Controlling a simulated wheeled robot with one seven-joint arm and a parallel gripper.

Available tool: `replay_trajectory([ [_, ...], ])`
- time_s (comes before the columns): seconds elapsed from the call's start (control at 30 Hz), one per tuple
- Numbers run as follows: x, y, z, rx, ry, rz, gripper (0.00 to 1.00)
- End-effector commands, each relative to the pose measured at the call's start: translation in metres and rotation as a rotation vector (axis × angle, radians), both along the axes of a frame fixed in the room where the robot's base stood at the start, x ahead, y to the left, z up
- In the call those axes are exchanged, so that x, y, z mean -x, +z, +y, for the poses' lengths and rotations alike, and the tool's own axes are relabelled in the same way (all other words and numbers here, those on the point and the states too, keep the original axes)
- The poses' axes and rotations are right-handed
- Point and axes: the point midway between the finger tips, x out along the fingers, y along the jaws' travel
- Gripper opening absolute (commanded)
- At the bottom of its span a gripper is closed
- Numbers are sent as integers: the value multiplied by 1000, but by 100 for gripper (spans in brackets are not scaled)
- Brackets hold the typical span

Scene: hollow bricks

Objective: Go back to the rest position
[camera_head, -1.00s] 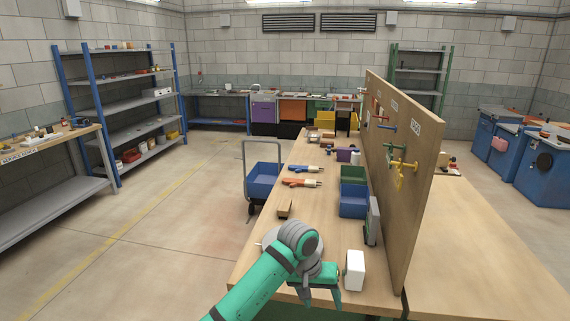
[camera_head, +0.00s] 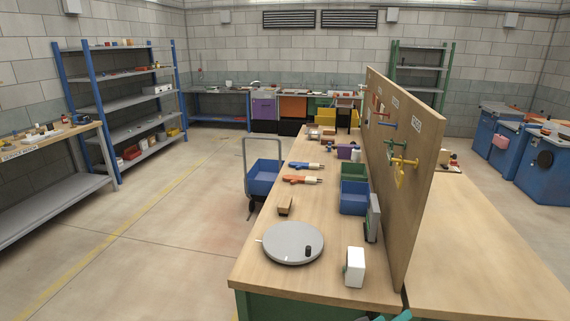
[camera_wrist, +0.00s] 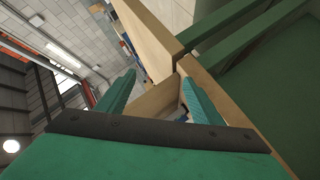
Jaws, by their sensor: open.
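My gripper (camera_wrist: 157,95) shows in the wrist view with its two teal fingers spread apart and nothing between them. Beyond the fingers are the wooden edge of the workbench and the board, seen tilted. In the head view only a small teal piece of my arm shows at the bottom edge, below the front of the workbench (camera_head: 330,278). The gripper's fingers cannot be made out there.
A grey round turntable (camera_head: 293,243) and a white box (camera_head: 355,267) stand on the near bench. Blue (camera_head: 354,198) and green bins stand by the upright pegboard (camera_head: 405,200). A blue cart (camera_head: 263,178) stands left of the bench. The floor at left is open.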

Motion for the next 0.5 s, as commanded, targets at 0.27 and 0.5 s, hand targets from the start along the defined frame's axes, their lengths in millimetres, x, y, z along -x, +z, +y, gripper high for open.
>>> replay_trajectory([
  [0.27, 36, -32, 20, 86, 193, -49, 60],
  [0.5, 79, -63, 56, 77, 368, -88, 60],
])
